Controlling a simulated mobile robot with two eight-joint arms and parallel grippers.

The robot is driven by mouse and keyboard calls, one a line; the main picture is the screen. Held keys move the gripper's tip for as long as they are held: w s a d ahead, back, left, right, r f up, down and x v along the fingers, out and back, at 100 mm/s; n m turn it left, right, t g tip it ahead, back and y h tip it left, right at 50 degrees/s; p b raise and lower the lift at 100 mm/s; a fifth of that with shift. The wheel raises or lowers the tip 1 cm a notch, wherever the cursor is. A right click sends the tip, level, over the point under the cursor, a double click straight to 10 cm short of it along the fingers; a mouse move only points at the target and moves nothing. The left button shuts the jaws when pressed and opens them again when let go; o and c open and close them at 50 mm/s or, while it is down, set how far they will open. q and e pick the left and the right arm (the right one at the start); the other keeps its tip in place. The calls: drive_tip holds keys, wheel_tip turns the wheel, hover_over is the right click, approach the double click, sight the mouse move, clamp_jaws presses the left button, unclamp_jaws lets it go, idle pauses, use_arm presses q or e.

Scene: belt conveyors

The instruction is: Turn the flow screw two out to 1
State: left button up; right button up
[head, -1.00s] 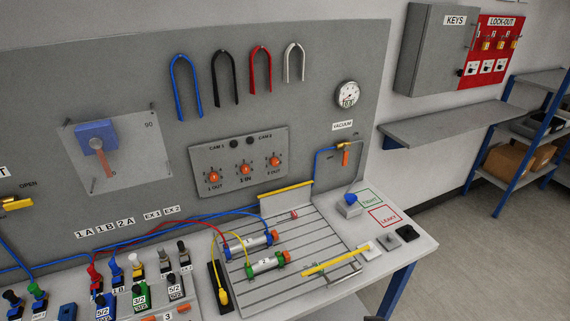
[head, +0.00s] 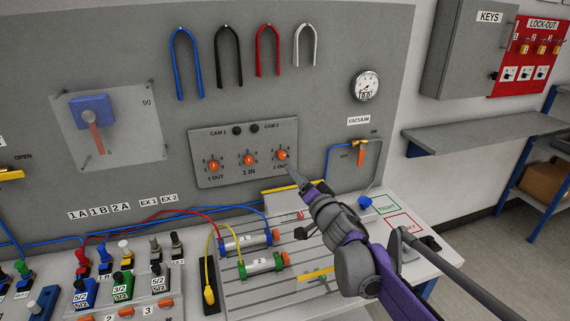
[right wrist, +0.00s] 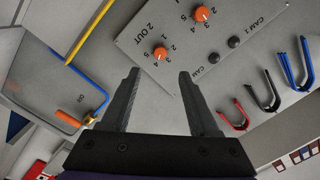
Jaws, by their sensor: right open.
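The flow screw "2 OUT" is an orange knob (head: 281,155) at the right end of a grey panel (head: 230,174) on the upright board. It also shows in the right wrist view (right wrist: 160,53), upside down, beyond my fingers. My right gripper (head: 294,170) is just below and right of this knob in the head view, apart from it as far as I can tell. In the right wrist view my right gripper (right wrist: 157,75) is open, with nothing between its two dark fingers. The knob's exact setting is too small to read. My left gripper is not in view.
Other orange knobs, "1 OUT" (head: 213,166) and "1 IN" (head: 248,160), sit on the same panel. A vacuum valve (head: 361,146) with a blue hose is to the right. A slotted bench plate (head: 240,304) with two cylinders lies below.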

sight(282, 156)
drive_tip(key=p+x, duration=0.1)
drive_tip(key=x, duration=0.9)
drive_tip(key=shift+w+r, duration=0.1)
drive_tip(key=shift+w, duration=0.05)
clamp_jaws()
